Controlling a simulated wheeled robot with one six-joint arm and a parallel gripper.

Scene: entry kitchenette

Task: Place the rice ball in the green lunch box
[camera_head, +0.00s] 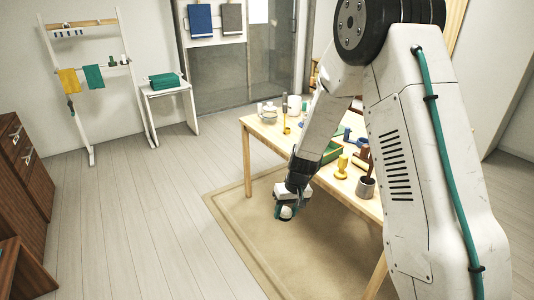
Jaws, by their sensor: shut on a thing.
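My gripper (284,209) hangs at the end of my arm, in front of the table's near edge and above the rug. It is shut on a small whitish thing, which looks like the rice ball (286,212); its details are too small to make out. A green open box (331,153), which looks like the green lunch box, is on the table behind my arm. My forearm hides part of it, and I cannot see what is inside. The gripper is apart from the box, nearer to me and lower in the picture.
The wooden table (262,131) holds white dishes (268,113), a yellow cup-like thing (342,166) and a grey pot (366,187) at its near side. My arm covers the table's right part. The floor to the left is clear. A small stand (168,92) is at the back.

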